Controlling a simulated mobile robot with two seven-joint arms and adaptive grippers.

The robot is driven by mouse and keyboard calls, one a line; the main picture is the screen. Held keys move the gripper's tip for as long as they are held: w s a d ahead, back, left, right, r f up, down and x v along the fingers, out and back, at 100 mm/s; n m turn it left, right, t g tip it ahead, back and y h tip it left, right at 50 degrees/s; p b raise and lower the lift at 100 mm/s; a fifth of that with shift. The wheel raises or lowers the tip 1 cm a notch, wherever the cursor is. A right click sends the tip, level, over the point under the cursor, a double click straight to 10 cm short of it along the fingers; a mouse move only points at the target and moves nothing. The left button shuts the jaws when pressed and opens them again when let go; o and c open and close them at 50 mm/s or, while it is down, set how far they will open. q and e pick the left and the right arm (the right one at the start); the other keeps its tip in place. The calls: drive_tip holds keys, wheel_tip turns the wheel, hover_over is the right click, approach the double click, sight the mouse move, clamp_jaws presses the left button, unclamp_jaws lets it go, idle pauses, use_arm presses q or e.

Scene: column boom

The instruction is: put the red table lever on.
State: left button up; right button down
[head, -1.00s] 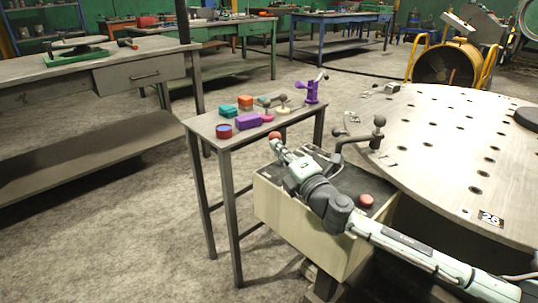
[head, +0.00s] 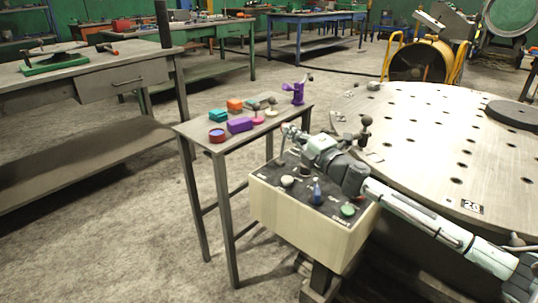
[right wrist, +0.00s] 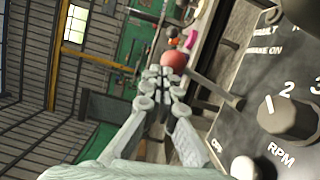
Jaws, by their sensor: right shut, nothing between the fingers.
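The red lever's round red knob (right wrist: 174,62) shows in the right wrist view, just beyond my right gripper (right wrist: 160,73). The fingers are shut and hold nothing; I cannot tell whether they touch the knob. In the head view my right gripper (head: 288,130) is above the back left of the control box (head: 305,222), and the red knob is hidden there. A round disc (head: 348,210) on the box's dark top is green. My left gripper is not in view.
An RPM dial (right wrist: 288,118) shows close by. A dark ball-ended crank (head: 365,121) stands beside the round table (head: 430,130). A small table (head: 200,126) holds several coloured parts.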

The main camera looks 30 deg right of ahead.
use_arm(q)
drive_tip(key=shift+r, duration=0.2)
use_arm(e)
drive_tip(key=d, duration=0.2)
drive_tip(key=w+d, duration=0.1)
drive_tip(key=shift+w+d+f, duration=0.1)
drive_tip(key=shift+d+f, duration=0.1)
drive_tip(key=shift+f, duration=0.1)
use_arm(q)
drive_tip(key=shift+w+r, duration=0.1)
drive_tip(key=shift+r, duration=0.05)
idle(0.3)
